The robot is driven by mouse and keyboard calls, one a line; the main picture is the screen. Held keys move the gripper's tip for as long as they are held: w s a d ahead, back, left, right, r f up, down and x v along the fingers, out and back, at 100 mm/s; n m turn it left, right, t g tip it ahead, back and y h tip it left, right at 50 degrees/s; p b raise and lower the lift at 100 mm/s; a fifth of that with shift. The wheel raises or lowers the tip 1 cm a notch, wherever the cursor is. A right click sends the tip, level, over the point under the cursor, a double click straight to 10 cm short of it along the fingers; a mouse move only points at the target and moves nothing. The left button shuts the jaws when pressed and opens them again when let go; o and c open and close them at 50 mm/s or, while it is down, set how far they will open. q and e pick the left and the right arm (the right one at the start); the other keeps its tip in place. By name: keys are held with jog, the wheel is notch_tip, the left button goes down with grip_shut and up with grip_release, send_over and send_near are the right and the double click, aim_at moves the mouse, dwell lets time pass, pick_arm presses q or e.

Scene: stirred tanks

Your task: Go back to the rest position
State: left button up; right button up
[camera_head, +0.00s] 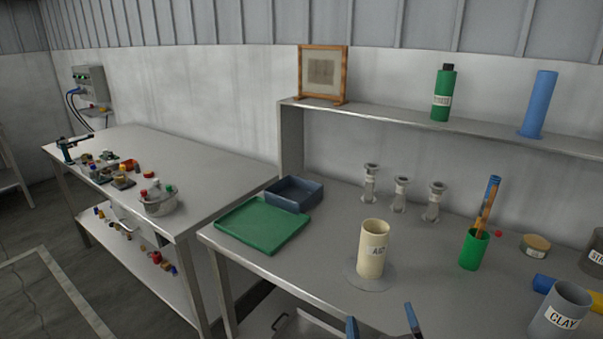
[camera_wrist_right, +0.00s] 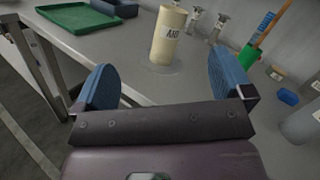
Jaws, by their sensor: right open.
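My right gripper (camera_head: 382,325) shows only by its blue fingertips at the bottom edge of the head view, in front of the bench. In the right wrist view its two blue fingers (camera_wrist_right: 170,88) stand wide apart with nothing between them. A cream cylinder with a label (camera_head: 373,248) stands upright on a round grey base beyond the fingers, apart from them. It also shows in the right wrist view (camera_wrist_right: 168,38). My left gripper is in neither view.
The grey bench (camera_head: 330,220) holds a green tray (camera_head: 262,224), a blue-grey bin (camera_head: 294,193), a green cup (camera_head: 474,250) with tools and a grey CLAY container (camera_head: 560,312). A shelf (camera_head: 400,118) runs behind. A second table (camera_head: 190,165) stands left.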

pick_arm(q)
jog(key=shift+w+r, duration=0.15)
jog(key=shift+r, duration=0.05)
pick_arm(e)
jog(key=s+d+f+n+g, duration=0.4)
jog(key=s+d+f+n, duration=0.3)
jog(key=n, duration=0.9)
jog(key=s+d+f+n+g, duration=0.4)
jog(key=s+d+f+n, duration=0.2)
jog(key=f+n, duration=0.8)
jog(key=shift+s+d+f+n, duration=0.35)
jog(key=shift+s+n, duration=0.45)
jog(key=shift+n, duration=0.3)
